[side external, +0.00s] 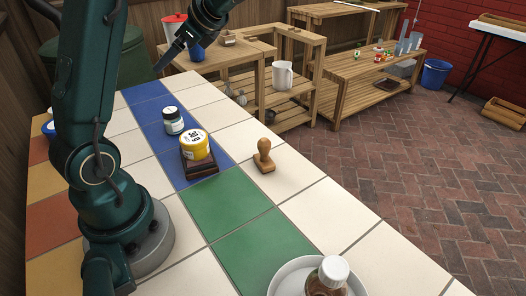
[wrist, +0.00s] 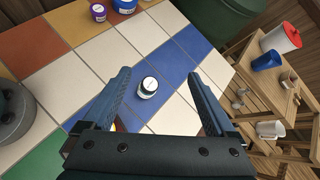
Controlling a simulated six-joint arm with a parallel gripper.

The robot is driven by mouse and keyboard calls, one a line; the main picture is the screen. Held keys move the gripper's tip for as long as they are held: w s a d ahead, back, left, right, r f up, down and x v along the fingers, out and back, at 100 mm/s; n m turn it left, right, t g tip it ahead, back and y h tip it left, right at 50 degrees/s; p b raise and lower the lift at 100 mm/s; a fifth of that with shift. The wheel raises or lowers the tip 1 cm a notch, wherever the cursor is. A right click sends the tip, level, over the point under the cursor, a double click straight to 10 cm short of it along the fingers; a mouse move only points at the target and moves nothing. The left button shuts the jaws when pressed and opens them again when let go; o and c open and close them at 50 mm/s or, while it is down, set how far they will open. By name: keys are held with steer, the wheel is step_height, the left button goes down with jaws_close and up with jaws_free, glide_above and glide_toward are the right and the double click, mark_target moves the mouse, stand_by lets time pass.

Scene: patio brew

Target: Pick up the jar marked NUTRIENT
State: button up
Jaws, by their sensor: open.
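A small dark jar with a white label and pale lid (side external: 173,122) stands upright on the blue tiles; its print is too small to read. It also shows in the wrist view (wrist: 148,87), between and beyond my fingers. A yellow jar (side external: 195,146) stands on a dark wooden block (side external: 201,165) just nearer the camera. I cannot make out NUTRIENT on any jar. My gripper (wrist: 158,76) is open and empty, its fingers wide apart. In the side view it is high at the top, partly cut off, apart from the jars.
A wooden stamp (side external: 264,156) stands right of the yellow jar. A white dish (side external: 283,277) holds a brown bottle (side external: 327,277) at the front. Purple (wrist: 98,13) and blue (wrist: 124,5) containers stand at the far left tiles. Wooden benches (side external: 355,66) stand beyond the tiled table.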

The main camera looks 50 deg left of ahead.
mark_target(177, 111)
steer(key=a+f+m+g+y, duration=0.1)
steer(key=a+m+g, duration=0.1)
steer(key=a+g, duration=0.3)
steer(key=shift+t+y, duration=0.3)
steer(key=shift+t, duration=0.5)
steer(key=f, duration=1.6)
steer(key=shift+s+a, duration=0.3)
steer(key=shift+a, duration=0.05)
steer(key=shift+s+a+f, duration=0.1)
steer(key=shift+a+f, duration=0.05)
steer(key=shift+f, duration=0.1)
steer(key=shift+x, duration=2.4)
jaws_close()
steer(key=shift+r, duration=0.15)
